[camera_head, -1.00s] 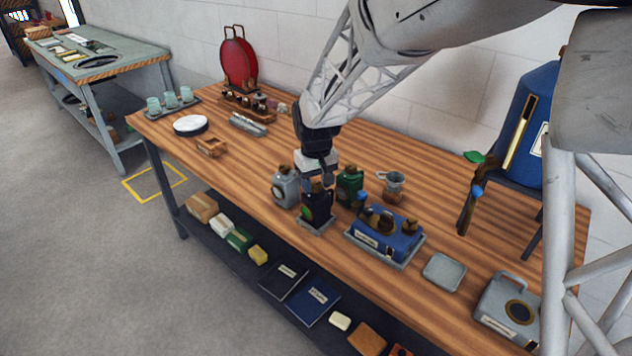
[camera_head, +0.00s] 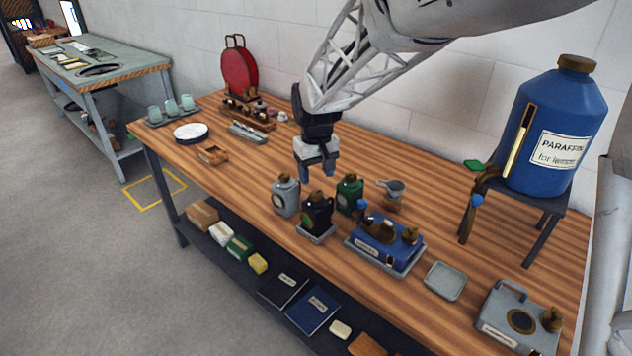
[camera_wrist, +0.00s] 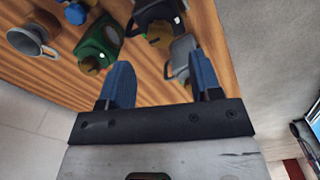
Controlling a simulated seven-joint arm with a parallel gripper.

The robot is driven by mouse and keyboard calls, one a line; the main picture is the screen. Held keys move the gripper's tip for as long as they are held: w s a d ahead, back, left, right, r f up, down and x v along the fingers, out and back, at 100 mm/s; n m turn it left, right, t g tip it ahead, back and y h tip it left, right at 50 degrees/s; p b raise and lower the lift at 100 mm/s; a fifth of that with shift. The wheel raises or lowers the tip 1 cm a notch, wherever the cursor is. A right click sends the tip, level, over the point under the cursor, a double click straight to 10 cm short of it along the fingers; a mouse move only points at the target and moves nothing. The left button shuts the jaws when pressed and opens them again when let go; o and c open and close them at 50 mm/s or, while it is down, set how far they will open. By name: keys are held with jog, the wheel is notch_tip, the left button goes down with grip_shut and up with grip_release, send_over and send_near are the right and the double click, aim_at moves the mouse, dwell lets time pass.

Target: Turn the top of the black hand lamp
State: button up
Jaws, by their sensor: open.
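The black hand lamp (camera_head: 317,213) stands upright on a small grey tray (camera_head: 316,237) near the front edge of the wooden bench, with a brass top. In the wrist view the black lamp (camera_wrist: 148,14) is at the top edge, partly cut off, its brass top (camera_wrist: 160,37) showing. A grey lamp (camera_head: 286,196) stands to its left and a green lamp (camera_head: 349,194) to its right and behind. My gripper (camera_head: 317,172) is open and empty, above and behind the lamps, apart from them. Its blue fingers (camera_wrist: 163,88) point toward the lamps in the wrist view.
A blue box with brass fittings (camera_head: 378,242) stands on a tray right of the lamps. A metal cup (camera_head: 391,189) is behind it. An empty grey tray (camera_head: 445,281) and a grey can (camera_head: 518,318) are farther right. A large blue paraffin drum (camera_head: 556,125) stands at the back right.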

jog(key=shift+r, duration=0.95)
jog(key=shift+s+d+r, duration=0.15)
jog(key=shift+s, duration=0.1)
jog(key=s+d+r+m+t, duration=0.1)
jog(key=s+d+r, duration=0.25)
jog(key=s, duration=0.45)
jog(key=s+d+r+m, duration=0.1)
jog(key=s+d+r, duration=0.2)
jog(key=s+d, duration=0.35)
jog(key=s+d+f+m+t, duration=0.1)
jog(key=s+d+m, duration=0.1)
jog(key=s, duration=1.6)
jog(key=shift+s+d+f+m+t, duration=0.2)
jog(key=shift+d+m+t, duration=0.1)
jog(key=shift+d, duration=0.3)
jog(key=shift+w, duration=0.2)
